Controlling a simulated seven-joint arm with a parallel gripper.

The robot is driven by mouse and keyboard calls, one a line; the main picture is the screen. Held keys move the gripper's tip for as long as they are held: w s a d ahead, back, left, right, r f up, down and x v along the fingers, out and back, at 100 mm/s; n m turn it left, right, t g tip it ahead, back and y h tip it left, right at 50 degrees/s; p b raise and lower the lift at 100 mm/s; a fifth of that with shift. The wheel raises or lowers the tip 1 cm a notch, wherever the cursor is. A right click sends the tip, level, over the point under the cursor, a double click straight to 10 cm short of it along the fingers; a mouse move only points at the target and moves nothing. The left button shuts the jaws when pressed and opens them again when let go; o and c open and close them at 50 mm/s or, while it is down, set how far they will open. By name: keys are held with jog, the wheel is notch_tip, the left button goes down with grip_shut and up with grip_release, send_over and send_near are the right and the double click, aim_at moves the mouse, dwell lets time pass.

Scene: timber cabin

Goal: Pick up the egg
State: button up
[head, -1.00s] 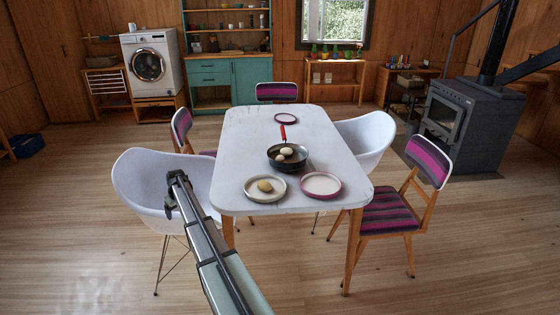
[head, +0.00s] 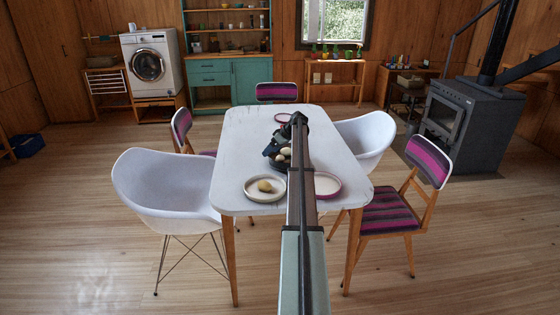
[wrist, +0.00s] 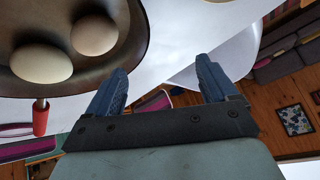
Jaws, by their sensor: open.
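Two pale eggs lie in a dark frying pan on the white table; in the wrist view one egg (wrist: 41,63) is at the left and the other egg (wrist: 94,34) beside it, both inside the pan (wrist: 130,50). A yellowish-brown egg-shaped item (head: 264,186) lies on a pale plate (head: 250,195) at the table's near edge. My gripper (wrist: 162,68) is open and empty, its blue fingers apart, close to the pan but not around either egg. In the head view my arm and gripper partly hide the pan and its eggs.
A pink-rimmed plate (head: 328,184) sits at the near right of the table (head: 240,135), partly behind my arm. A small pink-rimmed plate (head: 282,117) is at the far end. White and striped chairs surround the table. Its left side is clear.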

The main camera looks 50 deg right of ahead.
jog(key=s+d+n+t+y, duration=0.1)
jog(key=s+d+t+y, duration=0.25)
jog(key=s+d, duration=0.85)
send_near(283, 158)
jog(key=shift+t+h, duration=0.45)
jog(key=x, duration=0.5)
jog(key=shift+s+a+f, duration=0.15)
jog(key=shift+s+f, duration=0.05)
jog(key=shift+s, duration=0.1)
jog(key=x, duration=0.4)
jog(key=shift+w+r, duration=0.15)
jog(key=shift+w, duration=0.05)
jog(key=shift+w+a+f, duration=0.3)
jog(key=shift+w+f, duration=0.05)
jog(key=shift+w, duration=0.05)
jog(key=shift+f, duration=0.1)
jog(key=c, duration=0.6)
jog(key=shift+s, duration=0.1)
jog(key=c, duration=0.6)
jog(key=shift+o, duration=0.2)
